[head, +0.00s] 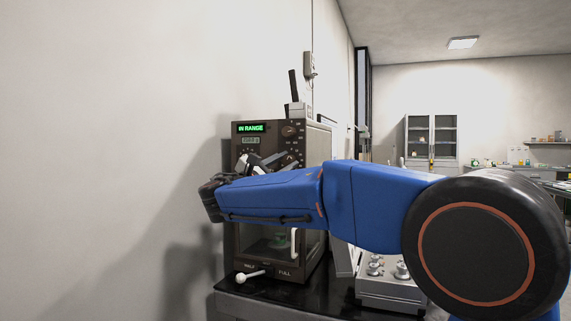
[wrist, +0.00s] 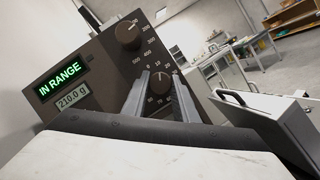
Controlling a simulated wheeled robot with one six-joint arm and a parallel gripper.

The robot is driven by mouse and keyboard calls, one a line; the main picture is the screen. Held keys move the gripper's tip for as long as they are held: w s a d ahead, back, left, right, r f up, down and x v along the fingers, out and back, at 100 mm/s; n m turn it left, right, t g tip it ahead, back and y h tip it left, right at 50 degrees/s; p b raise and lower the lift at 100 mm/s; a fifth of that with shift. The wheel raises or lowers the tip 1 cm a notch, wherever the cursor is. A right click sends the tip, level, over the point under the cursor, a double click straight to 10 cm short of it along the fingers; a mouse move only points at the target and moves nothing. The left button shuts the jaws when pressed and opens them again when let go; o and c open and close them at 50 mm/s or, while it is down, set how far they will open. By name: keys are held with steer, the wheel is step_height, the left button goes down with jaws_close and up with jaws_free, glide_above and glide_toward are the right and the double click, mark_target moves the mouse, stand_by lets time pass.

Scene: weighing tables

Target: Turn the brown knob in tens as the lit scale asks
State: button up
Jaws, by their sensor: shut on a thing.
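The brown scale (head: 262,272) stands on a dark table against the wall. Its lit green sign (wrist: 61,80) reads IN RANGE, and the readout (wrist: 73,96) below shows 210.0 g. The lower brown knob (wrist: 160,83), ringed by tens marks, sits between the two fingers of my gripper (wrist: 162,80), which is shut on it. The upper brown knob (wrist: 126,36), with hundreds marks, is free, above and left of the fingers. In the head view my arm hides the middle of the scale front and the lower knob.
A white-tipped lever (head: 249,275) sticks out low on the scale front, near the HALF and FULL labels. A grey case with metal weights (head: 390,287) stands right of the scale. A wall lies close on the left. A cabinet (head: 431,142) stands far back.

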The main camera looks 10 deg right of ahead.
steer(key=shift+m, duration=0.3)
steer(key=o, duration=1.1)
steer(key=shift+c, duration=0.2)
steer(key=v, duration=1.7)
steer(key=shift+a, duration=0.25)
steer(key=shift+s, duration=0.1)
